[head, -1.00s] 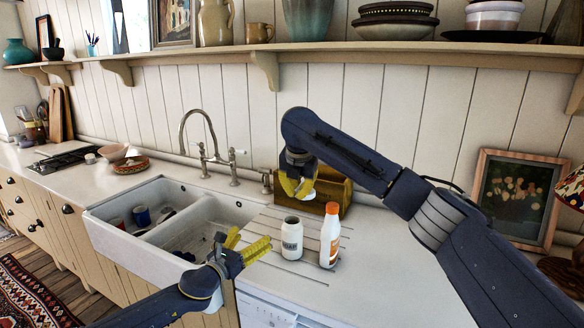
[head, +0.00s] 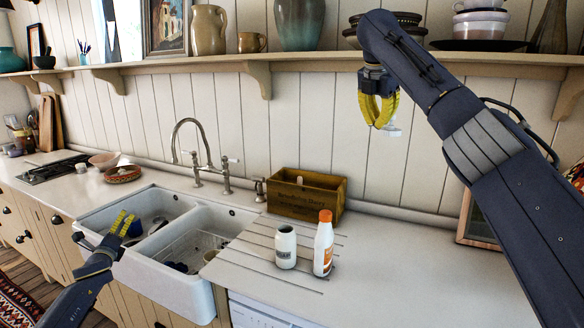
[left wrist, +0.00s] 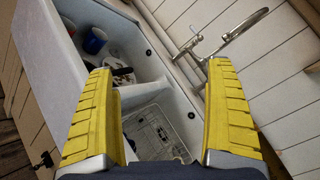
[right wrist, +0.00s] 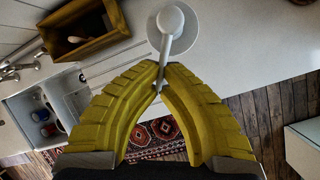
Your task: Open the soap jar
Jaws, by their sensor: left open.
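The soap jar (head: 286,250), white with a dark label, stands upright on the ribbed counter right of the sink. Its top shows no raised lid. My right gripper (head: 380,124) is high above the counter, right of the jar, shut on a white lid (head: 393,131). In the right wrist view the lid (right wrist: 172,20) is a round white disc with a knob and a stem, and the fingertips (right wrist: 163,82) pinch the stem. My left gripper (head: 124,224) is open and empty over the left part of the sink; its spread fingers (left wrist: 157,95) also show in the left wrist view.
A white bottle with an orange cap (head: 323,245) stands close at the jar's right. A wooden box (head: 306,193) is behind them. The double sink (head: 165,270) with cups inside is to the left. A shelf (head: 330,62) runs above.

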